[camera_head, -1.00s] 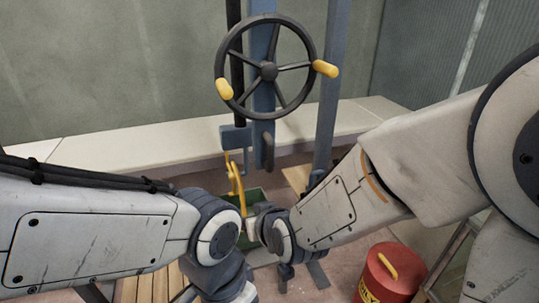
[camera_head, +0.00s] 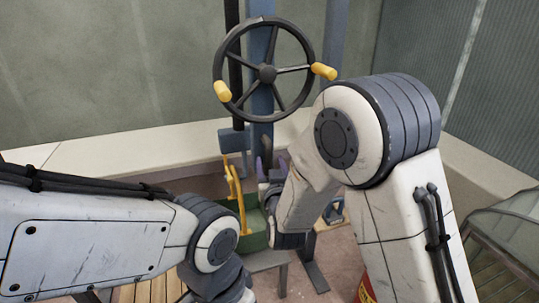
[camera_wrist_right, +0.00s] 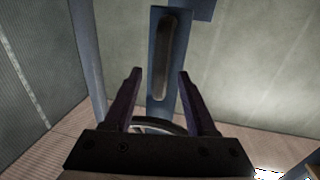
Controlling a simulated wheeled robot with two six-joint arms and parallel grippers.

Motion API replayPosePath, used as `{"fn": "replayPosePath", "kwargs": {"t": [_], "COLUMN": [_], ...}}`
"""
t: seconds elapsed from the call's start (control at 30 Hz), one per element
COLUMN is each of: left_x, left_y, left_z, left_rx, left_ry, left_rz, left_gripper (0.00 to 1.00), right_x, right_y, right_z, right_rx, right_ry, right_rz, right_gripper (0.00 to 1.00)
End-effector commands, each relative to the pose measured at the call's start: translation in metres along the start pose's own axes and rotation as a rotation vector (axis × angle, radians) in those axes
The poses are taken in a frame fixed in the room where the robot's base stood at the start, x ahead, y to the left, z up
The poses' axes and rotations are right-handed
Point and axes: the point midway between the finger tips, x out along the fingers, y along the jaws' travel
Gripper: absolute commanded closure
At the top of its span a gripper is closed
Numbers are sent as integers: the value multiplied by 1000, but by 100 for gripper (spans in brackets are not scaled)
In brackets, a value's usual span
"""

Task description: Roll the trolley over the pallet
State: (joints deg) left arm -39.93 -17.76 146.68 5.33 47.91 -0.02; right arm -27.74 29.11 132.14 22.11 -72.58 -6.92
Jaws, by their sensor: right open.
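A dark handwheel (camera_head: 266,72) with two yellow knobs stands on a blue post (camera_head: 262,105). My right gripper (camera_head: 271,167) is below the wheel, in front of the post, with its purple fingers apart. In the right wrist view my open gripper (camera_wrist_right: 158,85) points at a blue post (camera_wrist_right: 157,105) with a long dark handle (camera_wrist_right: 164,60). The handle appears between and beyond the fingers, and I see no contact. Part of a dark ring shows low between the fingers. Wooden slats (camera_head: 142,292), possibly the pallet, show at bottom left. I cannot identify the trolley. My left gripper is out of frame.
A green bin (camera_head: 256,236) stands below the post, with a yellow hooked part (camera_head: 234,185) at it. A red container (camera_head: 364,291) is mostly hidden behind my right arm. A pale ledge (camera_head: 120,153) runs along the back wall. A dark-framed object (camera_head: 505,232) stands at right.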

Motion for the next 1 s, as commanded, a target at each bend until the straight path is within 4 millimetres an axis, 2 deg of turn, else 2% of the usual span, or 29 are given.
{"fn": "replayPosePath", "kwargs": {"t": [0.1,0.2,0.57,0.67,0.7,0.73,1.0], "left_x": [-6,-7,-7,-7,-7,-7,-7], "left_y": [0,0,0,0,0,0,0], "left_z": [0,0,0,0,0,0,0], "left_rx": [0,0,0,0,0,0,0], "left_ry": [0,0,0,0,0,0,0], "left_rz": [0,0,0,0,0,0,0], "left_gripper": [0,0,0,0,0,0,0], "right_x": [18,27,33,33,33,33,32], "right_y": [0,0,0,0,0,0,0], "right_z": [-1,0,0,0,0,0,0], "right_rx": [-1,-1,-1,-1,-1,-1,0], "right_ry": [-1,-1,-1,-1,-1,-1,0], "right_rz": [1,0,-1,-1,-1,-1,-1], "right_gripper": [43,43,43,78,93,100,100]}}
